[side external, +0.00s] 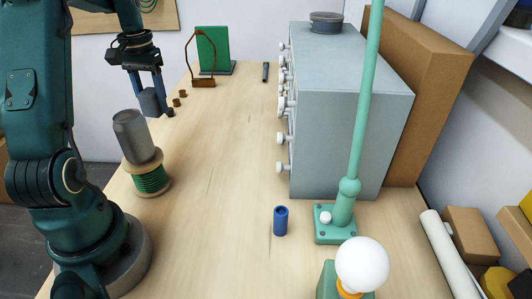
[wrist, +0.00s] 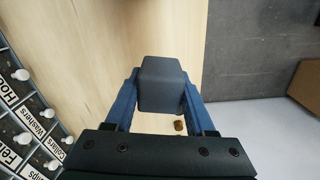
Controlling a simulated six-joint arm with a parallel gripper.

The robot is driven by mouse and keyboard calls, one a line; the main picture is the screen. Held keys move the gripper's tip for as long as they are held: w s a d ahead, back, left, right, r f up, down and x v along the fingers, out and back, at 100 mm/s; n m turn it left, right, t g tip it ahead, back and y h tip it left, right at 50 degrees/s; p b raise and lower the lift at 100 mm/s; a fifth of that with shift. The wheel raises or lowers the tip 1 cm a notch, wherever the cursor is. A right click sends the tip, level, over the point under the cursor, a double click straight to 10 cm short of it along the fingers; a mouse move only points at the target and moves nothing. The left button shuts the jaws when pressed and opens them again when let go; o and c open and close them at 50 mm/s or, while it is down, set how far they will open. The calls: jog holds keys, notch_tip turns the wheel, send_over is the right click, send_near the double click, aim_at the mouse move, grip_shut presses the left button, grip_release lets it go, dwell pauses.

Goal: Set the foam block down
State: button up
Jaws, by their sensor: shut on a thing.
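The foam block (wrist: 162,82) is dark grey with a squared shape. My gripper (wrist: 160,96) is shut on it, with one blue finger on each side. In the side external view, my gripper (side external: 158,98) holds the foam block (side external: 150,103) at the left edge of the wooden bench, apparently above the surface. The gap below the block cannot be judged exactly. In the wrist view, bare wood and the bench edge show around the block.
Small brown pieces (side external: 180,96) lie close to the block. A green wire spool (side external: 151,178) with a grey cylinder (side external: 133,135) on top stands nearer. A grey drawer cabinet (side external: 345,105), green lamp base (side external: 335,225) and blue cylinder (side external: 281,220) are right. The bench middle is clear.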

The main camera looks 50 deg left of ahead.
jog(key=shift+d+m, duration=0.1)
jog(key=shift+m, duration=0.6)
jog(key=w+d+m, duration=0.2)
jog(key=d+m, duration=0.5)
jog(key=m, duration=0.8)
send_over(253, 176)
notch_tip(253, 176, down, 6)
jog(key=shift+r, duration=0.25)
jog(key=shift+f, duration=2.05)
jog(key=shift+f, duration=0.15)
jog(key=o, duration=1.3)
